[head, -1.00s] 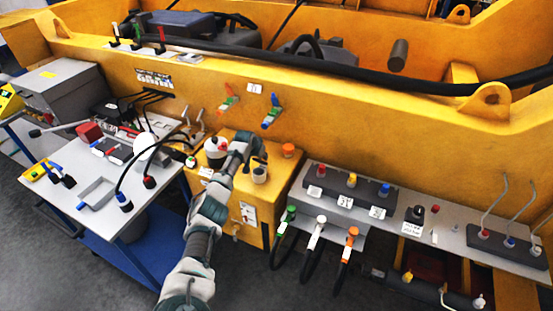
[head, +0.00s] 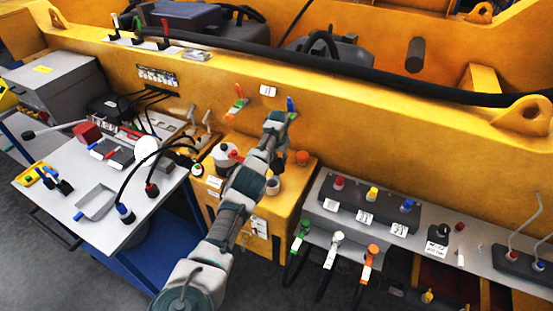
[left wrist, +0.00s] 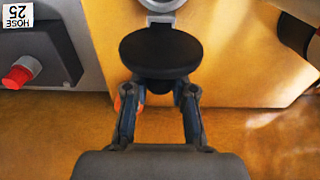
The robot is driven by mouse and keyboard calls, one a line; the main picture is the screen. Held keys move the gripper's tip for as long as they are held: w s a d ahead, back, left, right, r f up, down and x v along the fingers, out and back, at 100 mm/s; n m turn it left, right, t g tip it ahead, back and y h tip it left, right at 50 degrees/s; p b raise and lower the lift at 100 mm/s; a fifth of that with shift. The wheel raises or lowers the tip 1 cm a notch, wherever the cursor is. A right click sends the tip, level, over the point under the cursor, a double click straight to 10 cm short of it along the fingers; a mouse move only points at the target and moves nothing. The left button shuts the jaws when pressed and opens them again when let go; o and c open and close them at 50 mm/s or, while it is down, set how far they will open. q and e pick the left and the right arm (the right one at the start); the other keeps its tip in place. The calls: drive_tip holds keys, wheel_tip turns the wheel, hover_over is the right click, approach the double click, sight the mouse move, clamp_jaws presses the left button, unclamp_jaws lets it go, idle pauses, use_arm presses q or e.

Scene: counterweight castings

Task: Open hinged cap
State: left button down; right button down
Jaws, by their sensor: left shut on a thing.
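A black round cap (left wrist: 160,50) shows in the middle of the left wrist view, broad face toward the camera. My left gripper (left wrist: 160,88) is shut on the part beneath it, one finger on each side. A pale grey ring-shaped neck (left wrist: 162,5) shows just beyond the cap at the top edge. The cap covers part of it, so I cannot tell how far it is tilted. In the head view a grey neck (head: 273,187) stands on the yellow box (head: 290,205); my left arm and hand reach over it and hide the cap. My right gripper is not in view.
A blue-handled valve (head: 291,105) is on the wall close behind my wrist. A tool table (head: 100,220) stands left, a connector panel (head: 370,205) right.

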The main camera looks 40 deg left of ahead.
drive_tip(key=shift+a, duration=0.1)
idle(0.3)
use_arm(q)
drive_tip(key=c, duration=1.1)
unclamp_jaws()
drive_tip(key=shift+o, duration=0.8)
drive_tip(key=shift+s, duration=0.1)
drive_tip(key=shift+a+r, duration=0.1)
drive_tip(key=shift+r, duration=0.05)
wheel_tip(320, 180, up, 11)
drive_tip(key=shift+s+r, duration=0.2)
drive_tip(key=shift+s, duration=0.05)
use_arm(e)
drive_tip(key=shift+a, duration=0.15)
